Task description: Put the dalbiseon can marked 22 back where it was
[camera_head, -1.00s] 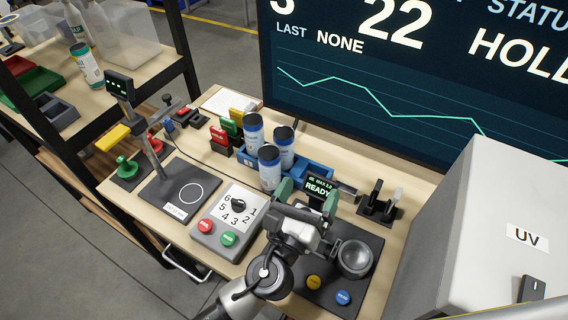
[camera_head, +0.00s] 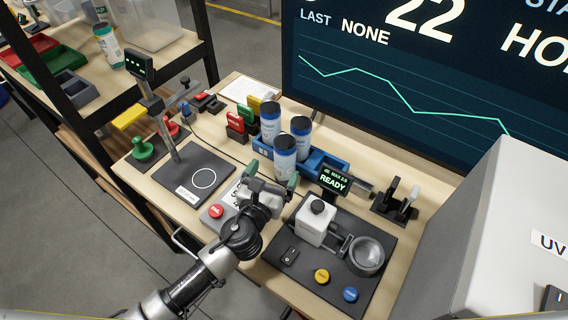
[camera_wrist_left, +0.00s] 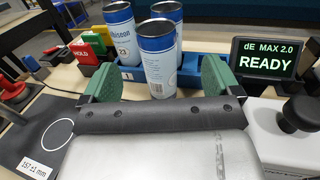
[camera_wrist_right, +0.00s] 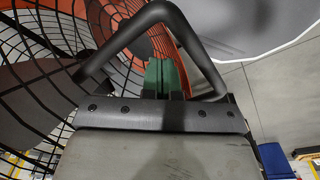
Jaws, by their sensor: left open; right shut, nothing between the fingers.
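Three white-blue cans with dark lids stand upright together: a left can (camera_head: 271,122), a rear can (camera_head: 301,138) and a front can (camera_head: 285,160). The left and rear cans are at the blue rack (camera_head: 333,168); the front can appears to stand just before it. In the left wrist view the left can (camera_wrist_left: 121,35) shows "biseon" and what looks like 23. The front can (camera_wrist_left: 158,60) shows small print, no readable number. My left gripper (camera_head: 272,177) is open, its green fingers either side of the front can's line, apparently short of it. My right gripper (camera_wrist_right: 165,78) is shut and empty, seen only in its wrist view.
A gauge stand with a ringed plate (camera_head: 204,178) is left. A button box (camera_head: 216,212) lies under my left arm. A READY display (camera_head: 335,180) and a dark instrument base (camera_head: 312,270) are right. Another can (camera_head: 108,45) stands on the left shelf.

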